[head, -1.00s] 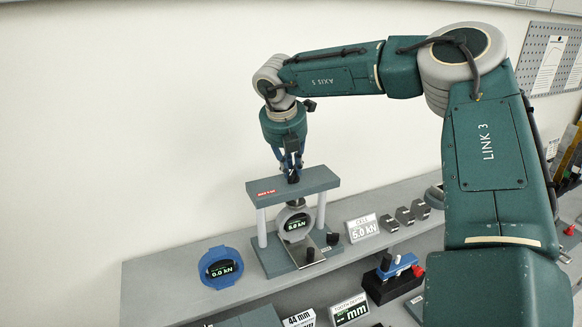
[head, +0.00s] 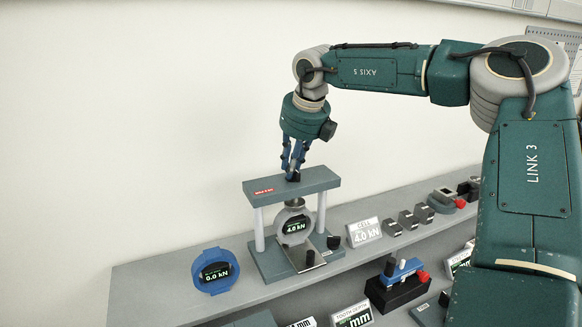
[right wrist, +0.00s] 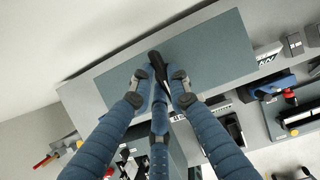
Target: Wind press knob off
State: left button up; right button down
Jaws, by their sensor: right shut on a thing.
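The press (head: 320,180) stands on the shelf, with a grey-green crossbeam on pale columns. Its black knob (head: 295,178) sits on top of the crossbeam. My right gripper (head: 293,171) points down at the knob from above, its blue fingers shut on it. In the right wrist view the fingers close around the black knob (right wrist: 156,62) above the crossbeam (right wrist: 215,52). A round grey load cell (head: 293,213) sits under the crossbeam and reads 4.0 kN. The cell sign (head: 364,232) beside the press also reads 4.0 kN. My left gripper is not visible.
A blue round gauge (head: 215,271) reading 0.0 kN stands left of the press. Several dark weights (head: 408,219) sit to the right. A blue tool on a black block (head: 397,283) is on the lower level in front. The shelf's left end (head: 145,290) is bare.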

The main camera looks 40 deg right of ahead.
jog(key=shift+d+r+n+y+p, duration=0.1)
jog(key=shift+n+y+p, duration=0.25)
jog(key=shift+n, duration=0.65)
jog(key=c, duration=1.7)
grip_release()
jog(key=shift+s, duration=0.1)
jog(key=shift+o, duration=0.2)
jog(key=v, duration=1.2)
jog(key=shift+s+d, duration=0.1)
